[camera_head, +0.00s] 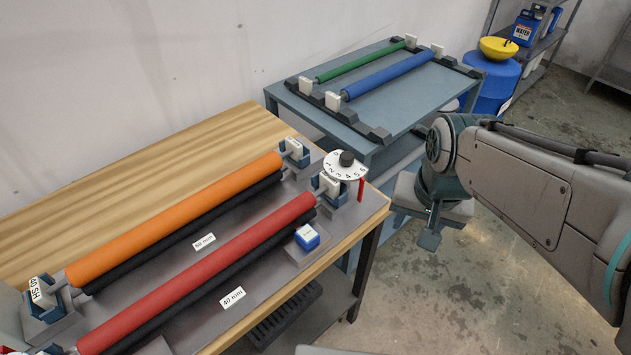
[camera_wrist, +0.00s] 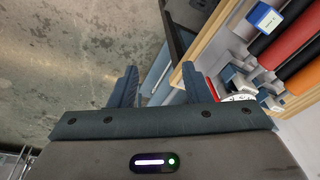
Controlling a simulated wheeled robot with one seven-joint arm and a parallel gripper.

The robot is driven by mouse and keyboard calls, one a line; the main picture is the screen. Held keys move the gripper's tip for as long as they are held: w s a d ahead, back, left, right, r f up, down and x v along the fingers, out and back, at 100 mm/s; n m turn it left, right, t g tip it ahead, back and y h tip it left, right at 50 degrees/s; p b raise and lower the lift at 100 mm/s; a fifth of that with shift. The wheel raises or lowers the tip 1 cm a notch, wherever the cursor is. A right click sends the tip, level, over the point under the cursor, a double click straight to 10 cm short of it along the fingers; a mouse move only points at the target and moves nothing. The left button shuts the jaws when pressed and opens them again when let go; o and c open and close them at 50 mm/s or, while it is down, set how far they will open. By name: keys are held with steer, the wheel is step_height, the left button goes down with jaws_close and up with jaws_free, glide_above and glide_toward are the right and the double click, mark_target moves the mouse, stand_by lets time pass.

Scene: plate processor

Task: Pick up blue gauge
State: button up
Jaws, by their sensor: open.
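A small blue block with a white labelled top, which I take as the blue gauge (camera_head: 307,237), sits on a grey plate near the front right edge of the wooden table (camera_head: 150,158). It also shows at the upper right of the wrist view (camera_wrist: 263,18). My gripper (camera_head: 430,240) hangs beyond the table's right edge, over the floor and well apart from the block. In the wrist view my gripper (camera_wrist: 160,88) has its fingers spread with nothing between them.
Red roller (camera_head: 200,268) and orange roller (camera_head: 180,222) lie left of the block. A numbered dial (camera_head: 345,166) with a black knob stands behind it. A blue-grey table (camera_head: 400,88) with a green roller (camera_head: 360,62) and a blue roller (camera_head: 390,76) is further back.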

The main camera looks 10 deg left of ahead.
steer(key=w+a+r+m+g+p, duration=0.1)
steer(key=w+a+r+m+p, duration=0.2)
steer(key=a, duration=0.8)
steer(key=m+g+p, duration=0.1)
steer(key=m, duration=0.2)
glide_toward(307, 233)
step_height(307, 233, down, 10)
steer(key=shift+w+a+r+p, duration=0.1)
steer(key=shift+w+r+p, duration=0.05)
steer(key=shift+p, duration=0.7)
steer(key=shift+c, duration=0.3)
steer(key=c, duration=0.7)
steer(key=shift+r, duration=0.15)
